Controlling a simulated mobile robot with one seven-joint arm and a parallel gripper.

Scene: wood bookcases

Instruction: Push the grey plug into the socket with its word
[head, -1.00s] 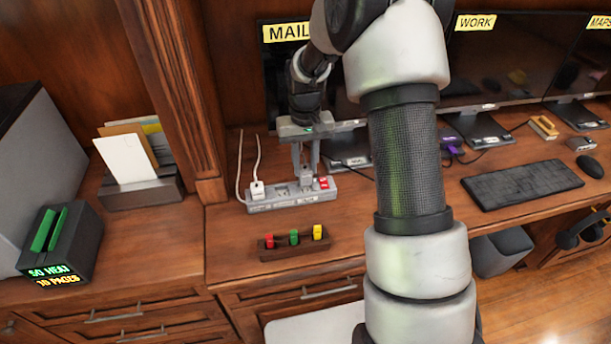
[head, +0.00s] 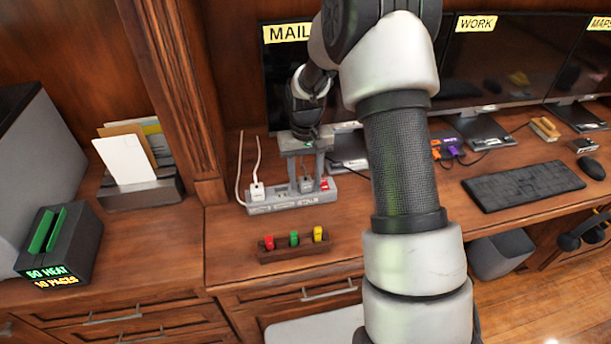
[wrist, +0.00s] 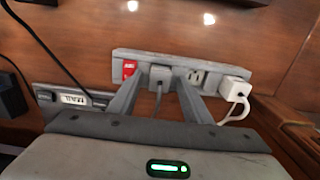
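The grey plug (head: 306,184) sits upright in the grey power strip (head: 290,204), beside the red switch at the strip's right end. The wrist view also shows the plug (wrist: 160,75) against the strip (wrist: 216,74), with its grey cord running down between my fingers. My gripper (head: 307,174) is above the strip, its fingers on either side of the plug. In the wrist view the fingers (wrist: 160,90) stand apart, with gaps to the plug. An empty socket (wrist: 197,78) lies between the grey plug and a white plug (wrist: 236,86). Words on the strip are too small to read.
A wooden block with red, green and yellow pieces (head: 293,247) stands in front of the strip. A keyboard (head: 525,185) and monitors are to the right. A tag reading MAIL (wrist: 74,99) is on a grey part near the strip.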

